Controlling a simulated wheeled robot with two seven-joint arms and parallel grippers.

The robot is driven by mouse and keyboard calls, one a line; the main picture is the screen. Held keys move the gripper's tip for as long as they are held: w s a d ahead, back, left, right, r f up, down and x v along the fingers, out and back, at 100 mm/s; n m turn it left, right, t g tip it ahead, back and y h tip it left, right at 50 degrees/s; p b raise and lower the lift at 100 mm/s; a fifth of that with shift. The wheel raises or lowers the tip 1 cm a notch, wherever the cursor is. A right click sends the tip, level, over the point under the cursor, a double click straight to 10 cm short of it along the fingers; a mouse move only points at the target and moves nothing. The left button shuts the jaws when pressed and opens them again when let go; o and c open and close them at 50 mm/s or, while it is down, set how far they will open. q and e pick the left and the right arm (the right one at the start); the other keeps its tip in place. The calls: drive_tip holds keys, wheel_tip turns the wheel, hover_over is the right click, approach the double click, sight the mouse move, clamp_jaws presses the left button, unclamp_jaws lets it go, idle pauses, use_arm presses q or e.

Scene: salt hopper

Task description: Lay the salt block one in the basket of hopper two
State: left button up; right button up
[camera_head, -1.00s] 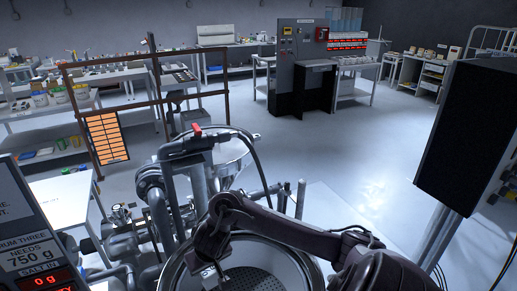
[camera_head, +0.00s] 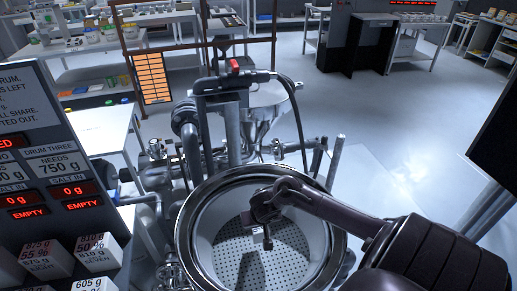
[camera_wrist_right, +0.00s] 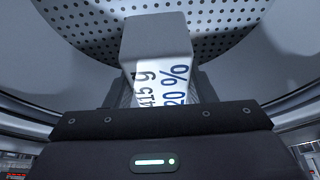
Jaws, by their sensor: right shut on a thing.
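My right gripper (camera_head: 262,232) reaches in from the right over a round steel-rimmed drum with a perforated basket (camera_head: 288,238). It is shut on a pale salt block (camera_wrist_right: 158,45) marked "415 g" and "20 %" in the right wrist view. The block is between the fingers, above the perforated basket floor (camera_wrist_right: 95,22); I cannot tell whether it touches the floor. In the head view the block is small and hard to make out under the gripper. No number shows on this drum. My left gripper is not in view.
A panel (camera_head: 40,125) at left reads "DRUM THREE, NEEDS 750 g", with red displays at "0 g" and "EMPTY". Labelled salt blocks (camera_head: 100,253) stand below it. Pipes (camera_head: 230,130) and a funnel (camera_head: 265,100) rise behind the drum. A dark screen (camera_head: 497,135) stands at right.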

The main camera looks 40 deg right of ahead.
sight(261, 229)
drive_tip(key=shift+f+b, duration=0.65)
drive_tip(key=shift+f, duration=2.5)
drive_tip(key=shift+f, duration=0.15)
drive_tip(key=o, duration=1.3)
drive_tip(key=shift+r, duration=0.25)
drive_tip(key=p+v, duration=0.4)
drive_tip(key=v, duration=0.7)
drive_tip(key=shift+s+a+r, duration=0.1)
drive_tip(key=shift+s+r, duration=0.15)
drive_tip(key=shift+r, duration=0.05)
